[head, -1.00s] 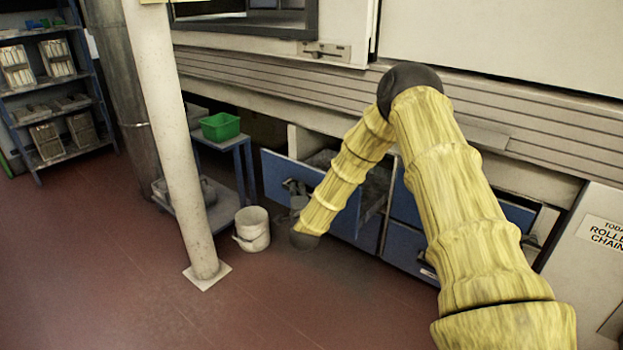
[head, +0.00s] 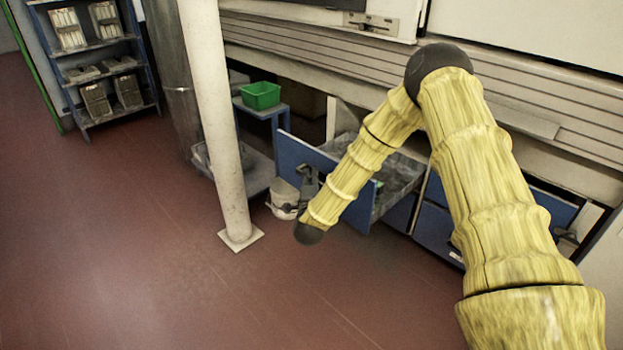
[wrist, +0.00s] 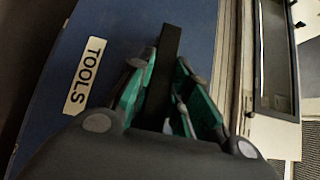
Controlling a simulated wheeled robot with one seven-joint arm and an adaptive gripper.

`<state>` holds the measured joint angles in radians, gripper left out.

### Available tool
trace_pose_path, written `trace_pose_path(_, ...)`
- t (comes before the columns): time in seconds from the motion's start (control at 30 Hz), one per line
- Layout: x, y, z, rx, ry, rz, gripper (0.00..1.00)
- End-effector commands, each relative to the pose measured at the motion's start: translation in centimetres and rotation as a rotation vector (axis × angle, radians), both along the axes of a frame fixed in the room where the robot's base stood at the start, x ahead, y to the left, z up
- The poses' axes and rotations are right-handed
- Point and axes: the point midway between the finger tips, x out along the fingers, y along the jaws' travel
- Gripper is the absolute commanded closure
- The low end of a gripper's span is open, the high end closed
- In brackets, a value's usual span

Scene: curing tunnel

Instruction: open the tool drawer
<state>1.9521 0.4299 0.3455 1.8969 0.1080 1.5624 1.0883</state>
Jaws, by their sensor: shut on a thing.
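The tool drawer's blue front (head: 292,156) stands out from the cabinet in the head view, with its grey open interior (head: 402,176) showing behind it. In the wrist view the blue front (wrist: 112,38) bears a white TOOLS label (wrist: 85,75). My gripper (wrist: 163,68) is shut on the dark bar handle (wrist: 171,42), its green-sided fingers on either side of it. In the head view my gripper (head: 307,182) is small and dark at the drawer front, and my yellow-sleeved arm hides part of the drawer.
A white pillar (head: 215,120) stands left of the drawer. A pale bucket (head: 284,198) is on the floor close to the drawer front. A green bin (head: 261,95) sits on a blue cart behind. Open red floor (head: 150,250) lies in front and left.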

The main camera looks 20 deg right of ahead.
Motion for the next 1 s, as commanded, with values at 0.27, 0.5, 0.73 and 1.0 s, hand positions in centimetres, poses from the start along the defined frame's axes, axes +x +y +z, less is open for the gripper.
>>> trace_pose_path(0.27, -0.1, 0.0, -0.1, 0.000, 0.002, 0.000, 0.59)
trace_pose_path(0.5, 0.0, 0.0, -0.1, 0.000, 0.001, 0.000, 0.59)
trace_pose_path(0.73, -1.4, 0.5, -0.1, 0.001, 0.002, 0.001, 0.59)
trace_pose_path(1.0, -5.8, 2.4, -0.1, 0.002, 0.003, 0.001, 0.59)
